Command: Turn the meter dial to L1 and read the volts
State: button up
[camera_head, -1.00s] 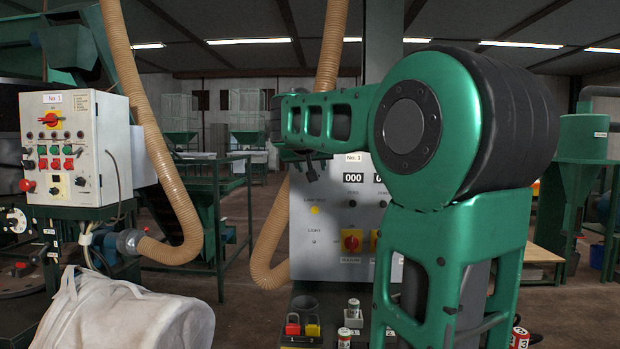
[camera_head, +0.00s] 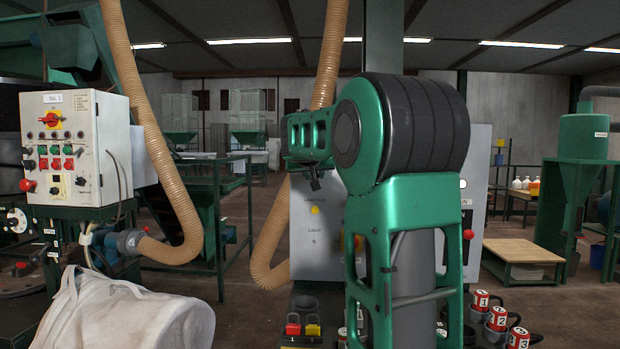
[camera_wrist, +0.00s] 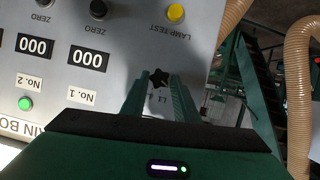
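A grey panel (camera_head: 325,262) stands upright behind my arm, and it fills the left of the wrist view (camera_wrist: 120,45), upside down. A small black star-shaped dial (camera_wrist: 158,77) shows on it between the tips of my two green fingers. Partly hidden lettering that looks like L1 lies just below the dial in that view. My gripper (camera_wrist: 159,84) is open, with a gap on both sides of the dial; I cannot tell whether it touches. In the head view my gripper (camera_head: 315,182) is a small dark shape before the panel. No volt scale is readable.
The panel also carries a yellow lamp test button (camera_wrist: 175,12), two black zero knobs and two displays (camera_wrist: 87,57) reading 000. A control box (camera_head: 75,150) and white bag (camera_head: 125,315) are at left. A beige hose (camera_head: 270,262) hangs beside the panel. Red numbered cans (camera_head: 497,318) stand at lower right.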

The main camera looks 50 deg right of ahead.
jog(key=c, duration=0.5)
jog(key=shift+s+d+f+m+t+y, duration=0.15)
jog(key=shift+m+t+y, duration=0.5)
jog(key=shift+m, duration=0.65)
jog(key=shift+s+r+m+t+y, duration=0.1)
jog(key=shift+m+t+y, duration=0.35)
jog(key=shift+m+t, duration=0.65)
jog(key=shift+f+g, duration=0.1)
jog(key=shift+g, duration=0.15)
jog(key=o, duration=1.1)
jog(key=shift+m, duration=0.3)
jog(key=shift+c, duration=0.2)
